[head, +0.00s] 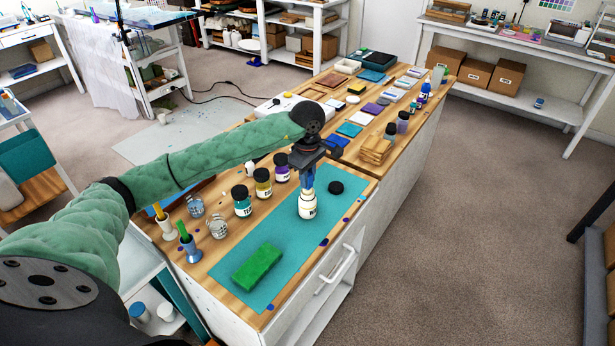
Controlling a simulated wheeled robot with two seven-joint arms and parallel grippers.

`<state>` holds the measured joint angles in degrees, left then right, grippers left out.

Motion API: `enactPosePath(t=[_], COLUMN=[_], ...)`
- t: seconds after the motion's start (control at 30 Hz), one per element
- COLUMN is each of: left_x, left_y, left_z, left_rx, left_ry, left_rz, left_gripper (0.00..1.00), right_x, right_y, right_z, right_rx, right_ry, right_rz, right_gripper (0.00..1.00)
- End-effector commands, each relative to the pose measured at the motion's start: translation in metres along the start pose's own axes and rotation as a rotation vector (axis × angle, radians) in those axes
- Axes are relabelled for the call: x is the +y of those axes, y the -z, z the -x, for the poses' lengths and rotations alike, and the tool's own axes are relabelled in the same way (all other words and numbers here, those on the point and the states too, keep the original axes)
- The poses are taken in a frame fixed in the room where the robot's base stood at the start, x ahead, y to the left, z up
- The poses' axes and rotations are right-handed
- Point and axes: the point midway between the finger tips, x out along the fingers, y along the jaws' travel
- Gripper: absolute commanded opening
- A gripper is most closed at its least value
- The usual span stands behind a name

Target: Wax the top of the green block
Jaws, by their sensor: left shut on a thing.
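The green block (258,266) lies flat on the teal mat (285,262), its top bare to view. A small white jar (307,211) with a dark label stands on the same mat. A round black lid (336,187) lies on the mat to its right. My left gripper (308,172) is upright over the jar, pointing down, shut on a narrow blue thing (307,181), perhaps a handle. A cream part below it meets the jar's mouth; I cannot tell whether it is inside. My right gripper is out of view.
Black-capped jars, teal (242,207), yellow (263,189) and purple (281,173), stand left of the mat. A blue holder (191,252) with a green handle and a white holder (167,229) stand at the bench's left edge. Wooden pieces (375,151) are stacked behind. The mat's middle is clear.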

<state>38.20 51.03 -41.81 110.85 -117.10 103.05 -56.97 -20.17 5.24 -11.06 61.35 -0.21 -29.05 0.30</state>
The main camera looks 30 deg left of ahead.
Motion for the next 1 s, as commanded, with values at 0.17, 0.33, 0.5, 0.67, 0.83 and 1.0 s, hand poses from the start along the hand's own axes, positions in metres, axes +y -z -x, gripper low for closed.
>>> enactPosePath(t=[0.17, 0.33, 0.5, 0.67, 0.83, 1.0], left_x=[-0.001, 0.0, 0.0, 0.0, 0.0, 0.0], left_y=[0.0, 0.0, 0.0, 0.0, 0.0, 0.0], left_z=[0.001, 0.011, 0.023, 0.033, 0.045, 0.055], left_rx=[0.0, 0.0, 0.0, 0.0, 0.001, 0.001], left_ry=[0.002, 0.002, 0.0, 0.0, 0.0, 0.0], left_rz=[0.0, -0.001, -0.001, 0.0, 0.001, 0.0], left_gripper=[0.0, 0.0, 0.0, 0.0, 0.0, 0.0], right_x=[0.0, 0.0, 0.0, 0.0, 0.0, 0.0], right_y=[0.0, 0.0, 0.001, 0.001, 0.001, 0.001], right_z=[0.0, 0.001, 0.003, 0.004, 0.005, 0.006], right_rx=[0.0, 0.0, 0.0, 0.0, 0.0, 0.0], right_ry=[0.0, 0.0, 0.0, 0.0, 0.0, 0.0], right_rz=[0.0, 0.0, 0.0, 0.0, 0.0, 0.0], right_gripper=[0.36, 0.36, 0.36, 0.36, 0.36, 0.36])
